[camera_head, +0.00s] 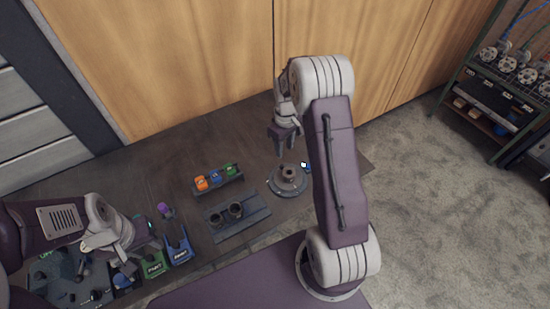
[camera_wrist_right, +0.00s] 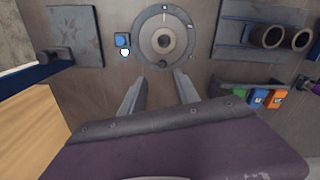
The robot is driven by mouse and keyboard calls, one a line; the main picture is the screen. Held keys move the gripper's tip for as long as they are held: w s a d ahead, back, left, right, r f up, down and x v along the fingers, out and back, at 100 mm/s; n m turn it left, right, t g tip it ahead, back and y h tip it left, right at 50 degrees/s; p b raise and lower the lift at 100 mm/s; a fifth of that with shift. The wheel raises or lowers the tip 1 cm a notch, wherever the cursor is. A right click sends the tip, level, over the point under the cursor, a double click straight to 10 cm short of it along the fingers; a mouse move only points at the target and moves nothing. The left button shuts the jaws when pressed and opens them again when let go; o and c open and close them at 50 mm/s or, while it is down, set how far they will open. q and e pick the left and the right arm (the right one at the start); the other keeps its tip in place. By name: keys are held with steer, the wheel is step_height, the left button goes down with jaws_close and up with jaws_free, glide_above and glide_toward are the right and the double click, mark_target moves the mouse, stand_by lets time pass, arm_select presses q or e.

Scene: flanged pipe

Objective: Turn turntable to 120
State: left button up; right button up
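The turntable is a round grey disc (camera_head: 289,188) with a brown flanged pipe (camera_head: 288,174) upright at its centre. In the right wrist view the disc (camera_wrist_right: 143,53) and pipe (camera_wrist_right: 164,41) lie ahead of the fingertips, with small marks on the disc's rim. My right gripper (camera_head: 283,150) points down behind the disc; its fingers stand apart with nothing between them in the right wrist view (camera_wrist_right: 158,92). My left gripper (camera_head: 130,268) is low at the left among blue and green holders; its finger gap is unclear.
A small blue block (camera_wrist_right: 122,39) sits beside the disc. A dark fixture (camera_head: 250,222) with two round cups stands left of it. A rack (camera_head: 218,187) holds orange, blue and green blocks. Wooden panels (camera_head: 200,60) stand behind the table; a shelf (camera_head: 490,95) is at right.

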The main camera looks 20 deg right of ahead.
mark_target(282, 165)
steer(key=f, duration=0.3)
steer(key=f+p, duration=0.1)
steer(key=f, duration=0.4)
steer(key=shift+w+a+f+p, duration=0.2)
steer(key=shift+a+f+p, duration=0.1)
steer(key=shift+a, duration=0.05)
steer(key=shift+s+d+f, duration=0.15)
steer(key=shift+f, duration=0.1)
steer(key=shift+a, duration=0.2)
steer(key=shift+c, duration=0.7)
jaws_close()
